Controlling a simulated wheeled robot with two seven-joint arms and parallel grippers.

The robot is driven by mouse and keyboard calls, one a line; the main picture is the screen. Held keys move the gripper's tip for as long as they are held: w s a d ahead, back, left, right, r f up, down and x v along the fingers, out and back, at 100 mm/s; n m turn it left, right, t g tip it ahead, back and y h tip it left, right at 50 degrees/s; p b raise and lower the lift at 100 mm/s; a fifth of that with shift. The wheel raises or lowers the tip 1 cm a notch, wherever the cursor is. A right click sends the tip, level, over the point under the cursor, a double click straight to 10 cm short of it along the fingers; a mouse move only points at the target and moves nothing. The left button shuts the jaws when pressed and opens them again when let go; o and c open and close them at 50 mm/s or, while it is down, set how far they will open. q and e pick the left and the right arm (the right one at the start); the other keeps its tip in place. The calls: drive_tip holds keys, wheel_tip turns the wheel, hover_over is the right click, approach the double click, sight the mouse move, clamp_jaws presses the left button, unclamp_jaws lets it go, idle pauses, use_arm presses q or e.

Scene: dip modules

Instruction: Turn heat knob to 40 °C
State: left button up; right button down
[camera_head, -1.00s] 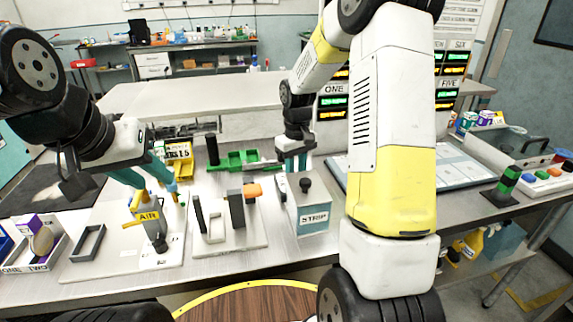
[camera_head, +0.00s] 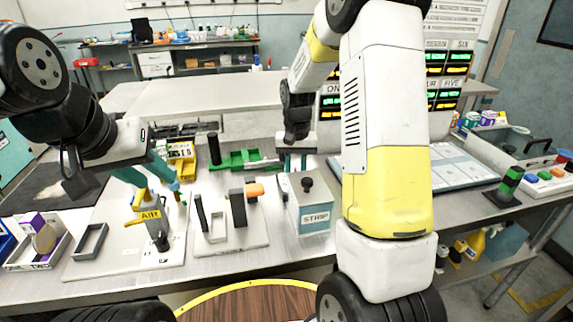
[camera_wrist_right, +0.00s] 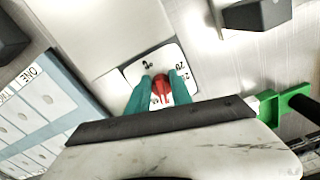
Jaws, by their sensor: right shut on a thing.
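The red heat knob (camera_wrist_right: 161,88) sits on a white dial plate (camera_wrist_right: 136,72) in the right wrist view. A "20" shows on the plate beside it, while other marks are partly covered or too small to read. My right gripper (camera_wrist_right: 160,92) is shut on the knob, one teal finger on each side. The knob's pointer direction is unclear. In the head view, the knob is hidden and only the right wrist shows, behind the STRIP box. My left gripper (camera_head: 156,196) is open, its teal fingers spread around the yellow AIR handle (camera_head: 149,215).
The white STRIP box (camera_head: 313,217) with a black knob stands in front of the right wrist. A white base with dark uprights (camera_head: 237,210) stands left of it. A green tray (camera_head: 236,160) lies behind. A pale blue panel (camera_head: 450,170) lies to the right.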

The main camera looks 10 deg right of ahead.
drive_tip(key=shift+w+r, duration=0.1)
idle(0.3)
drive_tip(key=c, duration=1.1)
unclamp_jaws()
drive_tip(key=shift+c, duration=0.2)
drive_tip(key=shift+r, duration=3.85)
drive_tip(key=shift+r, duration=0.1)
drive_tip(key=s+a+r+n+t+y, duration=0.1)
drive_tip(key=s+r+t, duration=0.2)
drive_tip(key=s+r, duration=0.3)
drive_tip(key=s+a+r+n+t+y, duration=0.1)
drive_tip(key=s+r, duration=0.4)
drive_tip(key=s, duration=1.2)
drive_tip(key=shift+s+r+n+t, duration=0.3)
drive_tip(key=shift+n+t, duration=0.3)
drive_tip(key=shift+t, duration=0.5)
